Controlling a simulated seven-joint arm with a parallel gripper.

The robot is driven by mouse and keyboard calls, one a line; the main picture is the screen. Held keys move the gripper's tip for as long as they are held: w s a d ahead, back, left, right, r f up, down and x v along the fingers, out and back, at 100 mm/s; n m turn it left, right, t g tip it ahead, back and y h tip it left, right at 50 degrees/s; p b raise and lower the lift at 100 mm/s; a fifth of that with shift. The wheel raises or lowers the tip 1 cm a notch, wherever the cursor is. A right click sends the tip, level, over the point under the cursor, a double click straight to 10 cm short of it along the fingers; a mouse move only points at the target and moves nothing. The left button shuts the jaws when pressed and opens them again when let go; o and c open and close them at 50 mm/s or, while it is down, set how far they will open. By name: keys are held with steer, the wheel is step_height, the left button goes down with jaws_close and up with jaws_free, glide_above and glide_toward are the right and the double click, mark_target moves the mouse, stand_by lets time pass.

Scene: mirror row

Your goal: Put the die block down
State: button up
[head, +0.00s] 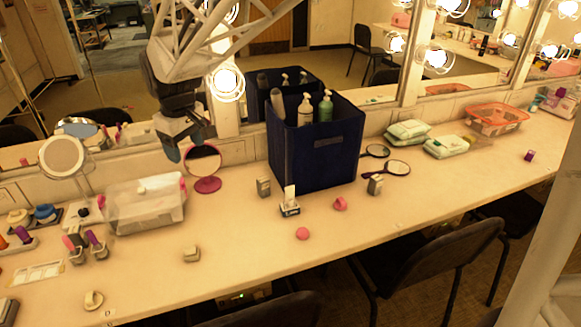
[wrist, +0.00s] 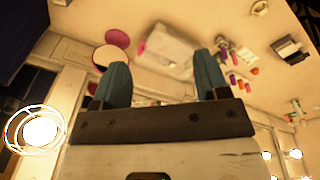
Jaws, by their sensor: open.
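My gripper (head: 186,142) is open and empty, high over the back of the counter, in front of the mirrors and near the round pink-footed mirror (head: 207,166). Its two blue fingers stand apart in the wrist view (wrist: 160,62), with nothing between them. Small greyish blocks stand on the counter: one near the front left (head: 192,254), one left of the dark blue bin (head: 264,187), one right of it (head: 376,184). They are too small for me to tell which is the die block. None touches my gripper.
The dark blue bin (head: 290,155) with bottles stands mid-counter. A clear lidded box (head: 147,206) stands below and left of my gripper. Pink items (head: 302,233) lie near the front. The counter (head: 240,235) is bare between the front-left block and the pink items.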

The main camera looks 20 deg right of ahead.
steer(key=s+d+f+m, duration=0.1)
steer(key=s+d+m, duration=0.1)
steer(key=s+d, duration=0.4)
steer(key=s+d+f+m, duration=0.1)
steer(key=s+d+m, duration=0.2)
steer(key=s, duration=1.1)
steer(key=s+d+f+m+t, duration=0.1)
steer(key=s+d+m, duration=0.2)
steer(key=s+d, duration=0.6)
steer(key=shift+s+d+f, duration=0.2)
steer(key=shift+s+d, duration=0.05)
steer(key=shift+s, duration=0.15)
steer(key=shift+o, duration=0.4)
steer(key=shift+h, duration=0.3)
steer(key=shift+w+m, duration=0.15)
steer(key=shift+m, duration=0.15)
